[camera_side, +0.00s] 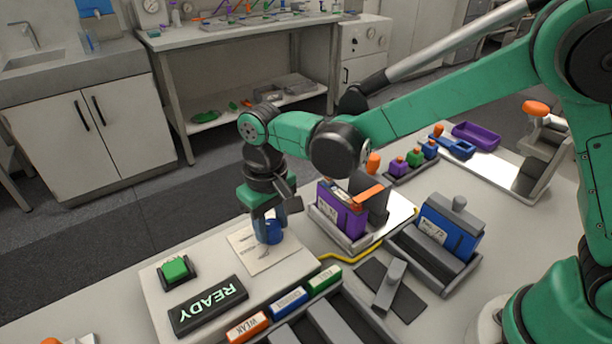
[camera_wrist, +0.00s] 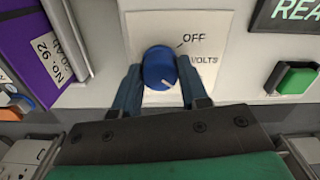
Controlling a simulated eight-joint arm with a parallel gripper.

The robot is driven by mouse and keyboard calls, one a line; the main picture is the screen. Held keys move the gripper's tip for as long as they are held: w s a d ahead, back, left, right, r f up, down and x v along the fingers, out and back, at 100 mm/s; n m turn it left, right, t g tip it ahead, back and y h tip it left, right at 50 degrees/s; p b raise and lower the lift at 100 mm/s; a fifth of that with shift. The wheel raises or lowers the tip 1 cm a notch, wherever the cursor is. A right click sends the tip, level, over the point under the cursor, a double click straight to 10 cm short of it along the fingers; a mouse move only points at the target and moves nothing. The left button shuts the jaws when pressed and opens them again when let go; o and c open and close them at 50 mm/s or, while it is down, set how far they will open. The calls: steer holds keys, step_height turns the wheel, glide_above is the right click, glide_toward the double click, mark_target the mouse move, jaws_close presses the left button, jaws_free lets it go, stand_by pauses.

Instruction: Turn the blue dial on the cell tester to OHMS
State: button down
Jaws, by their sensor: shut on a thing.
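The blue dial (camera_wrist: 158,62) sits on a pale label plate (camera_wrist: 142,24) on the cell tester. The words OFF and VOLTS show to its upper right and right in the wrist view; no OHMS label is visible there. A white mark on the dial's rim points down and slightly right, below the level of VOLTS. My gripper (camera_wrist: 158,80) is shut on the dial, one finger on each side. In the side view my gripper (camera_side: 268,216) reaches down from above to the dial (camera_side: 269,235). The side view's label writing is too small to read.
The tester carries a lit READY display (camera_side: 208,305) and a green button (camera_side: 175,268). A purple cell (camera_side: 341,212) stands in a holder close right of my gripper, with a yellow cable (camera_side: 345,256) nearby.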

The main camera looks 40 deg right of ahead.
mark_target(275, 223)
steer(key=shift+c, duration=2.3)
jaws_free()
steer(key=shift+r, duration=2.85)
steer(key=shift+d+r, duration=0.15)
steer(key=shift+d, duration=0.1)
steer(key=s+d+r+m+t, duration=0.1)
steer(key=s+d+t, duration=0.2)
steer(key=d, duration=0.4)
steer(key=s+d+r+t, duration=0.2)
steer(key=s+d+t, duration=0.2)
steer(key=d, duration=0.4)
steer(key=shift+s+d+m, duration=0.15)
steer(key=shift+s+m, duration=0.25)
steer(key=shift+s, duration=0.15)
